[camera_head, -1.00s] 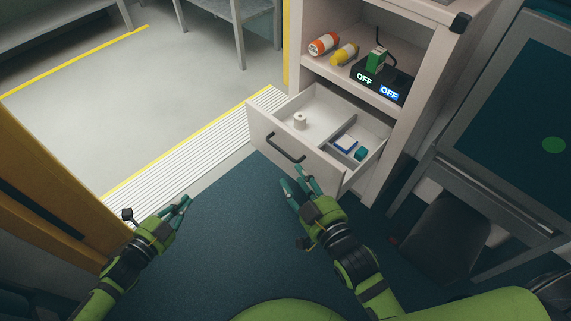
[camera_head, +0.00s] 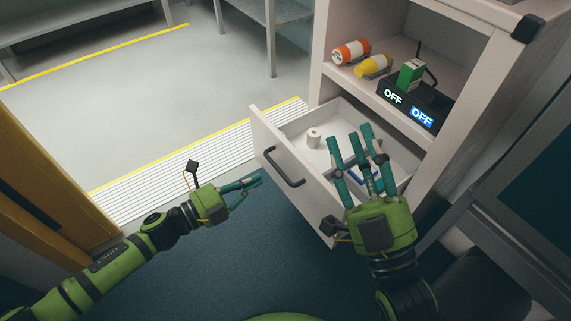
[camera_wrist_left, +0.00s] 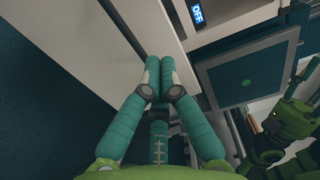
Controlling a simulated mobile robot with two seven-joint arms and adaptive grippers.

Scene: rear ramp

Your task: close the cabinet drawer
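The cabinet drawer (camera_head: 318,190) is pulled out of the white cabinet (camera_head: 466,75) in the head view. Its pale front carries a dark bar handle (camera_head: 284,169). A white roll (camera_head: 313,138) lies inside; other contents are partly hidden behind my right gripper. My left gripper (camera_head: 257,180) has its fingertips together, left of and below the handle, apart from the drawer front. In the left wrist view its fingers (camera_wrist_left: 159,62) converge in front of a pale panel. My right gripper (camera_head: 358,137) has spread fingers and appears over the drawer's right part; I cannot tell whether it touches the drawer.
The shelf above the drawer holds an orange bottle (camera_head: 351,51), a yellow bottle (camera_head: 373,66), a green box (camera_head: 410,75) and a black unit (camera_head: 412,103) reading OFF. A ribbed strip (camera_head: 170,169) and a yellow-brown panel (camera_head: 45,180) lie left.

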